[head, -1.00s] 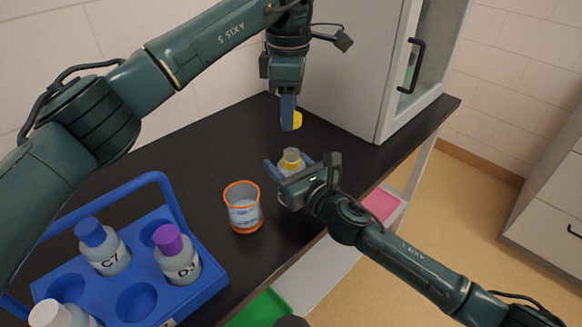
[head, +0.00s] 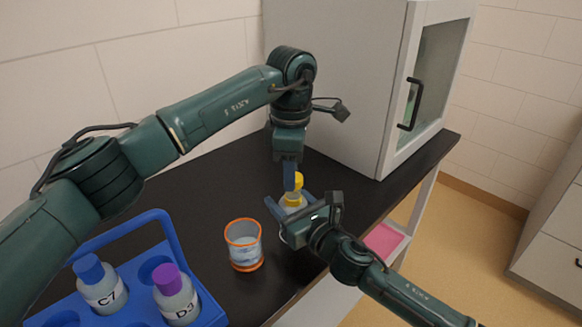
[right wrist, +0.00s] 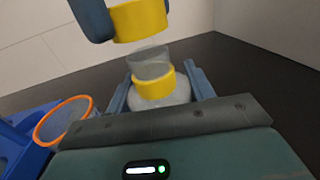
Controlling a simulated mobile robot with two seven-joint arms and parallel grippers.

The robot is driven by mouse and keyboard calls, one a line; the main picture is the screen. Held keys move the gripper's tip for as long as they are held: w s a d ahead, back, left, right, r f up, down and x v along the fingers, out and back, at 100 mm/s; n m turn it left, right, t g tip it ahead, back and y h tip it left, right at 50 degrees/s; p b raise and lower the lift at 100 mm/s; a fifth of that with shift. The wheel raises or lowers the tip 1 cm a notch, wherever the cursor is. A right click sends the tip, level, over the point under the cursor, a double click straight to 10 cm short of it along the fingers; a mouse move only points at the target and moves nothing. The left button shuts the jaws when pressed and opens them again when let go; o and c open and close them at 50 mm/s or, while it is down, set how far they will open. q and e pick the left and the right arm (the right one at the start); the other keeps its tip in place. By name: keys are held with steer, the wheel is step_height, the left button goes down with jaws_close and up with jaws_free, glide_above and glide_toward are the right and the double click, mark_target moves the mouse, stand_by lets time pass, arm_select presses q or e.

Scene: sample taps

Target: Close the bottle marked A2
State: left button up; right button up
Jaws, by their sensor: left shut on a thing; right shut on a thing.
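A bottle (head: 293,203) with a yellow neck ring stands on the black bench; no marking on it can be read. It also shows in the right wrist view (right wrist: 160,95), with its clear mouth open. My right gripper (head: 288,208) is shut on the bottle, one finger on each side. My left gripper (head: 294,180) is shut on a yellow cap (head: 299,181) and holds it just above the mouth. In the right wrist view the cap (right wrist: 138,20) hangs over the bottle with a small gap, slightly left of it.
An orange-rimmed beaker (head: 243,245) stands left of the bottle. A blue carrier (head: 150,228) with bottles C7 (head: 101,285) and D3 (head: 175,298) is at the front left. A cabinet (head: 335,80) stands behind on the right.

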arm_select(q)
steer(key=shift+f, duration=0.65)
steer(key=shift+f, duration=0.6)
steer(key=m, duration=0.6)
steer(key=shift+w, duration=0.15)
steer(key=m, duration=0.6)
steer(key=shift+d+m, duration=0.1)
steer(key=shift+m, duration=0.3)
steer(key=m, duration=0.6)
steer(key=shift+d+m, duration=0.15)
steer(key=shift+m, duration=0.15)
steer(key=m, duration=0.6)
steer(key=shift+d+m, duration=0.15)
steer(key=shift+m, duration=0.15)
steer(key=o, duration=1)
